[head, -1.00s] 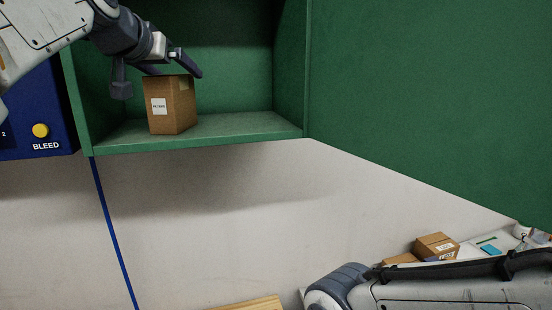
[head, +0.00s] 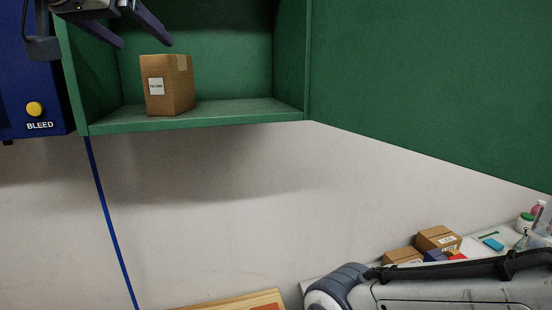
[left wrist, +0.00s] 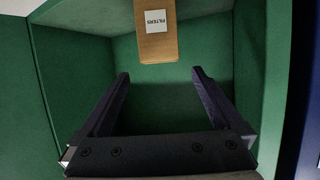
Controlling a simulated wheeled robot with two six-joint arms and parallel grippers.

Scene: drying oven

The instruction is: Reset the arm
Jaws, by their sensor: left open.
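My left gripper (head: 146,32) is at the top left of the head view, above and in front of the green cabinet's opening. Its two fingers are spread apart with nothing between them. In the left wrist view the open fingers (left wrist: 160,82) point into the cabinet. A brown carton (head: 168,85) with a white label stands upright on the cabinet shelf, apart from the gripper. It also shows in the left wrist view (left wrist: 156,42), where the label reads FILTERS. My right arm crosses the lower right of the head view, but its gripper is out of sight.
The green cabinet (head: 215,116) has its door (head: 430,90) open to the right. A blue panel with a yellow BLEED button (head: 34,109) is at left. At lower right, cartons (head: 438,238) and small items sit on a white surface. Part of a wooden board (head: 235,301) shows below.

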